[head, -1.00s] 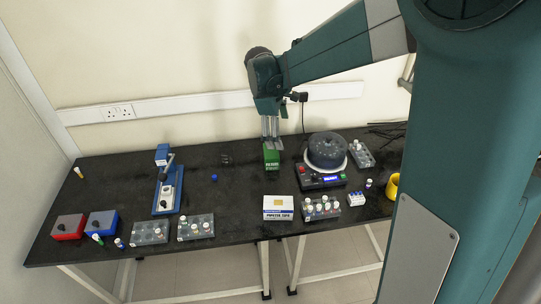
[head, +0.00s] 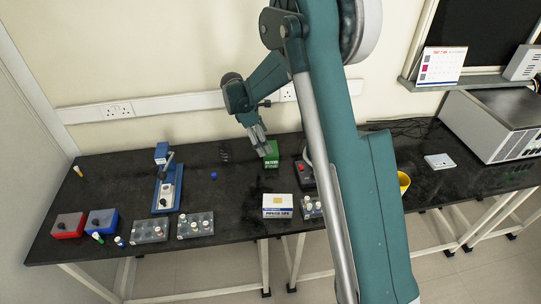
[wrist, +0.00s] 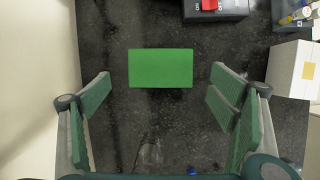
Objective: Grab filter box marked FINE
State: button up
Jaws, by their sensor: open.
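The green filter box (head: 271,158) stands on the black bench in the head view, with white lettering on its front that looks like "FILTERS" over a smaller word I cannot read for sure. In the wrist view its plain green top (wrist: 160,68) lies ahead, between the lines of the two fingers. My gripper (head: 263,150) is just at the box's left and above it in the head view. In the wrist view my gripper (wrist: 160,95) is open, its fingers apart and nothing between them but bench and the box beyond.
A device with a red switch (wrist: 209,5) sits near the box. A white pipette tip box (head: 277,206) stands in front, beside a vial rack (head: 312,208). A small blue cap (head: 214,175) lies left of the box. Bench left of the box is mostly clear.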

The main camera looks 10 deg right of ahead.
jog(key=shift+w+a+f, duration=0.15)
jog(key=shift+w+f, duration=0.1)
jog(key=shift+f, duration=0.25)
jog(key=shift+f, duration=0.1)
jog(key=shift+x, duration=1.2)
jog(key=shift+s+f, duration=0.1)
jog(key=shift+b+x, duration=0.65)
jog(key=shift+x, duration=1.85)
jog(key=shift+s, duration=0.2)
jog(key=shift+c, duration=0.7)
jog(key=c, duration=0.9)
